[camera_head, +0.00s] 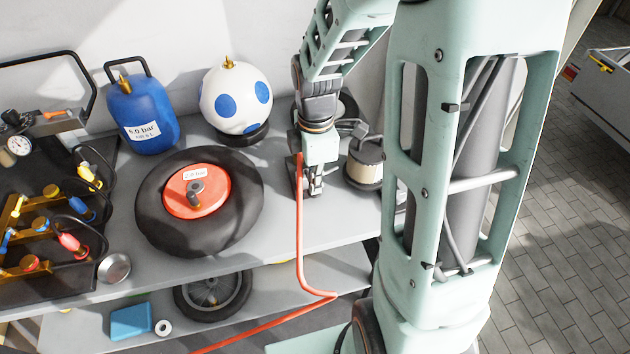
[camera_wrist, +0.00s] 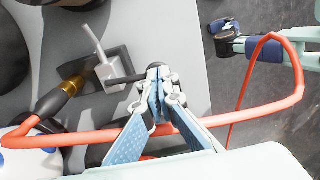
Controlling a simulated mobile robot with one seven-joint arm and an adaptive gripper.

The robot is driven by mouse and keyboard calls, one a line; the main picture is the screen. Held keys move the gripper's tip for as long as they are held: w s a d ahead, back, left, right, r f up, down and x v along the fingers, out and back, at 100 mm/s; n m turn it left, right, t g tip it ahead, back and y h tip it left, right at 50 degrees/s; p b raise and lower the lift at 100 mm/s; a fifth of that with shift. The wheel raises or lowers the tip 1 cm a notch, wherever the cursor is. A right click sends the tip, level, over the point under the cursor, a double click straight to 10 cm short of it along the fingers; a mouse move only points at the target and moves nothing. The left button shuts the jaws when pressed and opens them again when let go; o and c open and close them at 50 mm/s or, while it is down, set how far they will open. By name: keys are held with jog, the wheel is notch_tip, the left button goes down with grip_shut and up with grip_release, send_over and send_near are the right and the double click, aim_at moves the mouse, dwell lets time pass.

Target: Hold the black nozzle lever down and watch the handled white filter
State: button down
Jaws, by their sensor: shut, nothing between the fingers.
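The handled white filter seems to be the cream-white cylinder with a dark rim (camera_head: 364,172) on the bench, just right of my gripper (camera_head: 311,186) in the head view. In the wrist view the black nozzle lever (camera_wrist: 128,79) runs from a grey block (camera_wrist: 108,73) to my fingertips (camera_wrist: 158,73). My gripper is shut, with its tips at the lever's end, holding nothing between them. I cannot tell how far down the lever is. A brass fitting (camera_wrist: 72,86) joins the nozzle.
A red hose (camera_head: 300,235) hangs past the bench's front edge. A black tyre with a red hub (camera_head: 150,225) lies left of my gripper. A blue tank (camera_head: 143,115) and a white ball with blue spots (camera_head: 236,98) stand behind.

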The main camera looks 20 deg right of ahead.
aim_at(317, 196)
jog(key=f+b, duration=0.1)
jog(key=s+f, duration=0.1)
jog(key=f, duration=0.1)
jog(key=shift+s+b, duration=0.15)
jog(key=shift+b, duration=0.2)
jog(key=shift+r, duration=0.3)
jog(key=shift+r+p, duration=0.15)
jog(key=shift+p, duration=0.2)
dwell(1.0)
jog(key=shift+r+p, duration=0.6)
jog(key=shift+r, duration=0.1)
jog(key=shift+r+p, duration=0.4)
notch_tip(317, 196, up, 13)
jog(key=p, duration=0.2)
jog(key=shift+s, duration=0.2)
